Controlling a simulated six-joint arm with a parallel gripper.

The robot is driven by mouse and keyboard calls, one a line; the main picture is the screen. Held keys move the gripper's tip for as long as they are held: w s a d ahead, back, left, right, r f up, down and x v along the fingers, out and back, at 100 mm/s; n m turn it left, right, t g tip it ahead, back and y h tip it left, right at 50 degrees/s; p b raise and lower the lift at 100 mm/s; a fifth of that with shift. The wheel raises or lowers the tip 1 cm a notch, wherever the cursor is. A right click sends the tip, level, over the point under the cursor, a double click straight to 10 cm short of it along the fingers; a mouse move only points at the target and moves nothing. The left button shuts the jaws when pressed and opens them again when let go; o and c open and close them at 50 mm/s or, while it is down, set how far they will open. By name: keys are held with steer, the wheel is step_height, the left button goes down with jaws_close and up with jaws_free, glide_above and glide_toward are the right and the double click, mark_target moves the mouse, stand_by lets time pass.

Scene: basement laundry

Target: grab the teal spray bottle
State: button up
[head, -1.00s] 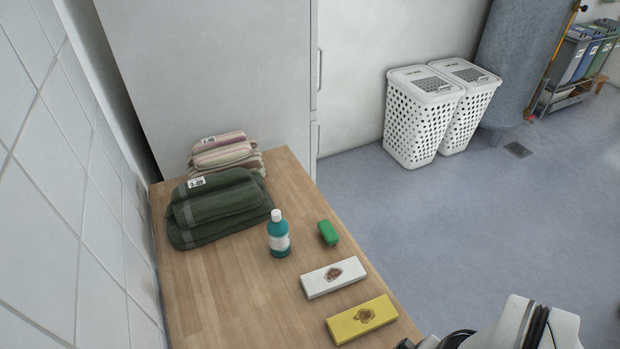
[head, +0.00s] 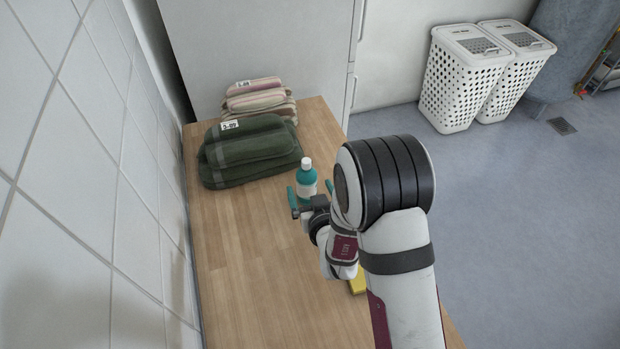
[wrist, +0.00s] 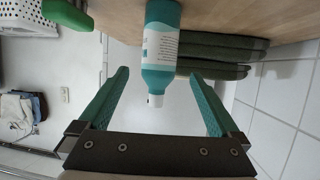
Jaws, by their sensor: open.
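The teal bottle (head: 306,178) has a white cap and a pale label and stands upright on the wooden table. No spray trigger shows on it. My gripper (head: 310,191) is open, with its teal fingers on the near side of the bottle, one toward each side. In the wrist view, the bottle (wrist: 161,50) is upside down in the picture, and its capped end lies between the open fingers of my gripper (wrist: 160,76). A gap shows on both sides of the bottle, and neither finger touches it.
Folded dark green towels (head: 250,152) lie just behind and left of the bottle, with striped towels (head: 259,98) behind them. A yellow box (head: 357,281) is mostly hidden by my arm. A green object (wrist: 68,14) shows beside the bottle. The table's left front (head: 245,280) is clear.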

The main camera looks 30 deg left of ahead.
steer(key=x, duration=0.8)
steer(key=shift+w+a+r, duration=0.1)
steer(key=shift+w+a, duration=0.15)
steer(key=shift+w, duration=0.2)
jaws_close()
